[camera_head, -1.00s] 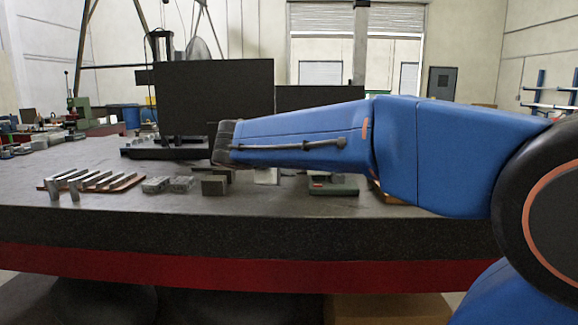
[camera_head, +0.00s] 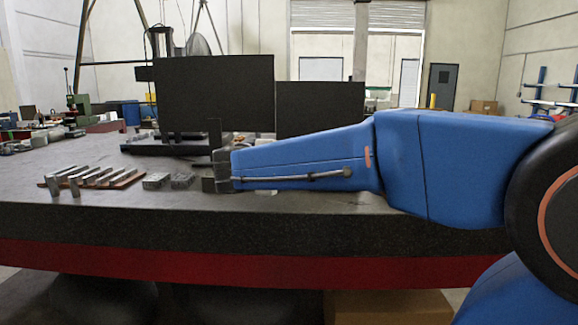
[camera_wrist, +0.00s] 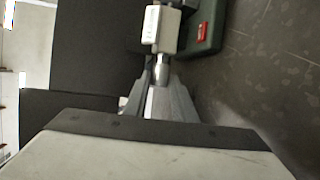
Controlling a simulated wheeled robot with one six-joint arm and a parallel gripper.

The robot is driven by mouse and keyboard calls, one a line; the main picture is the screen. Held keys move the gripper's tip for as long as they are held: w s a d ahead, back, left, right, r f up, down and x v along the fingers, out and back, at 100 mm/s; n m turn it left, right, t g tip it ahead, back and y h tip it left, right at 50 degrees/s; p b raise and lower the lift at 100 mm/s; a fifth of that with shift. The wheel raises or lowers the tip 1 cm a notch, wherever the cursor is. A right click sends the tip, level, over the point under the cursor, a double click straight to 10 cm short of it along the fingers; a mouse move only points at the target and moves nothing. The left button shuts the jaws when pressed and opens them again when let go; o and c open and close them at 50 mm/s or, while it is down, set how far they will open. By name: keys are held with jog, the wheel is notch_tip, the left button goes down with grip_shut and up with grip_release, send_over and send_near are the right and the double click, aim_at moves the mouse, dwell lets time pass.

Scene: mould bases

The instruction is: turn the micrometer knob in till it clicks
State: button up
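In the wrist view the micrometer's pale grey body (camera_wrist: 160,28) is at the top, beside a green base (camera_wrist: 207,32) with a red patch. Its silver knob (camera_wrist: 162,74) points down the picture toward my gripper. Grey finger shapes (camera_wrist: 166,102) of my gripper reach up to the knob's near end; whether they touch it I cannot tell. The gripper's wide pale housing fills the bottom. In the head view my gripper (camera_head: 216,160) is over the table, seen from the side, and my blue arm hides the micrometer. The finger gap is not clear.
The dark table top (camera_head: 95,207) is bare along its front edge. Metal bars (camera_head: 97,176) lie on a brown board at left, with small metal blocks (camera_head: 170,181) beside them. Black upright panels (camera_head: 215,92) stand behind my gripper.

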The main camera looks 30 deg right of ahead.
jog(key=shift+o, duration=1.2)
jog(key=shift+a, duration=0.1)
jog(key=v, duration=1.7)
jog(key=shift+s+a, duration=0.15)
jog(key=shift+a, duration=0.05)
